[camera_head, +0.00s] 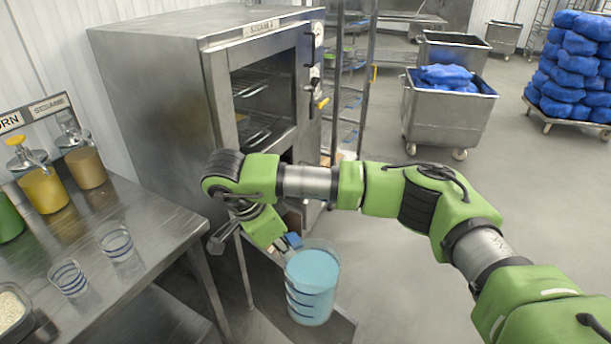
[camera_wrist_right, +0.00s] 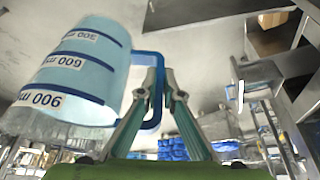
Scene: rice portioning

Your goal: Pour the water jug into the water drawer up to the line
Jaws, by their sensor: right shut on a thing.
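The water jug (camera_head: 312,285) is clear, with blue water and dark level lines. It looks roughly upright in the head view, held in the air in front of the steel steamer cabinet (camera_head: 150,85). My right gripper (camera_head: 289,242) is shut on its blue handle. In the right wrist view the jug (camera_wrist_right: 80,70) shows ml marks, and the gripper fingers (camera_wrist_right: 160,88) close around the handle. A dark flat panel or tray (camera_head: 342,327) lies below and behind the jug; I cannot tell whether it is the water drawer. No fill line is visible. My left gripper is not in view.
A steel table (camera_head: 150,215) at the left holds two clear measuring cups (camera_head: 117,243), (camera_head: 69,279), bottles of yellow (camera_head: 44,190) and tan (camera_head: 86,168) liquid, and a rice container (camera_head: 12,308). Metal carts (camera_head: 440,118) stand behind.

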